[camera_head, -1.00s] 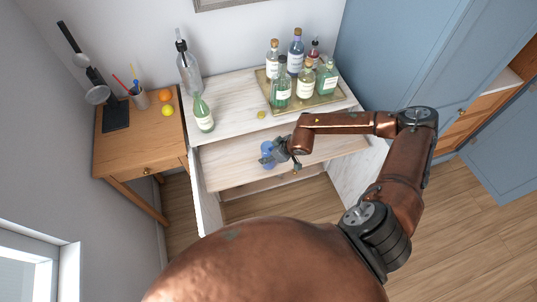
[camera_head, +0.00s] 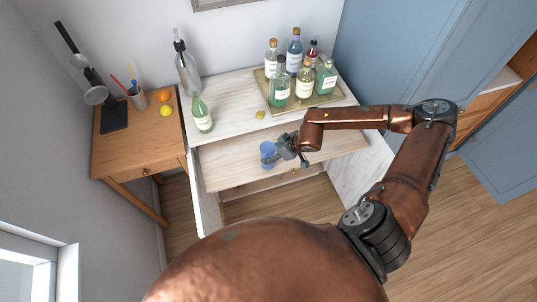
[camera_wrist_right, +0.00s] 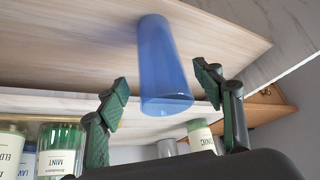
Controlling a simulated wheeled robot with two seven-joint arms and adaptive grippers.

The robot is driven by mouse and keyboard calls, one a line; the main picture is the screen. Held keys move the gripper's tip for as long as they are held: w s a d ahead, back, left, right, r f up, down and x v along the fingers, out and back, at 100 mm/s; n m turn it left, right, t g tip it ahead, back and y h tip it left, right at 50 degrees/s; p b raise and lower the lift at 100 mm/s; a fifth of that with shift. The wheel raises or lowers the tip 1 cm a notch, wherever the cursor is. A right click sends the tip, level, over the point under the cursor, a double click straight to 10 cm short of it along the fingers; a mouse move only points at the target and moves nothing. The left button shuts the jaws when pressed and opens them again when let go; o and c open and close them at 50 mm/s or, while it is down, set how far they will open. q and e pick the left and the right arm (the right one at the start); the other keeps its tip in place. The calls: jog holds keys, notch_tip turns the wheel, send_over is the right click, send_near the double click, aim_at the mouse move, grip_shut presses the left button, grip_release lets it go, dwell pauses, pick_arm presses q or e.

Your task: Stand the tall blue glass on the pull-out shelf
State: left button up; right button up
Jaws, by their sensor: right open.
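The tall blue glass (camera_head: 267,150) stands upright on the pull-out shelf (camera_head: 225,172), near the middle of the board. In the right wrist view, which is upside down, the glass (camera_wrist_right: 163,55) has its narrow end against the shelf board (camera_wrist_right: 70,40) and its wider end free. My right gripper (camera_head: 274,158) is just to the right of the glass in the head view. In the wrist view its two fingers (camera_wrist_right: 161,80) are spread apart, with the glass beyond and between them, apparently not gripped. My left gripper is not in view.
The white worktop (camera_head: 232,118) above the shelf holds a tray (camera_head: 325,97) of several bottles, a green bottle (camera_head: 202,115), a tall clear bottle (camera_head: 187,70) and a small yellow item (camera_head: 260,114). A wooden side table (camera_head: 125,150) stands left. The shelf's left part is clear.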

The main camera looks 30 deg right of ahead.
jog(key=v, duration=0.7)
